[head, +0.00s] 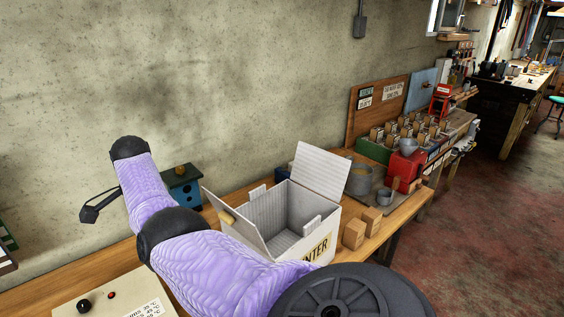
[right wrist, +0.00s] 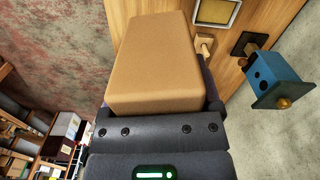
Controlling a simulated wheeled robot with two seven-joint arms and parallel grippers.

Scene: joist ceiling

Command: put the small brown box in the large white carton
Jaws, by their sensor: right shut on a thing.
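My right gripper (right wrist: 160,110) is shut on a small brown box (right wrist: 152,62) in the right wrist view, with the box held between its fingers. In the head view a purple arm crosses the front of the scene and the right gripper cannot be made out. The large white carton (head: 262,249) stands on the bench with its flaps open and lettering on its front; the arm hides its lower left part. The visible part of its inside looks empty. Two more brown boxes (head: 353,234) (head: 372,220) stand right of the carton. My left gripper is not in view.
A blue birdhouse (head: 184,187) stands left of the carton and also shows in the right wrist view (right wrist: 270,80). A grey can (head: 359,180) and red device (head: 405,171) stand right of the carton. A control panel (head: 115,293) is at front left. A concrete wall runs behind.

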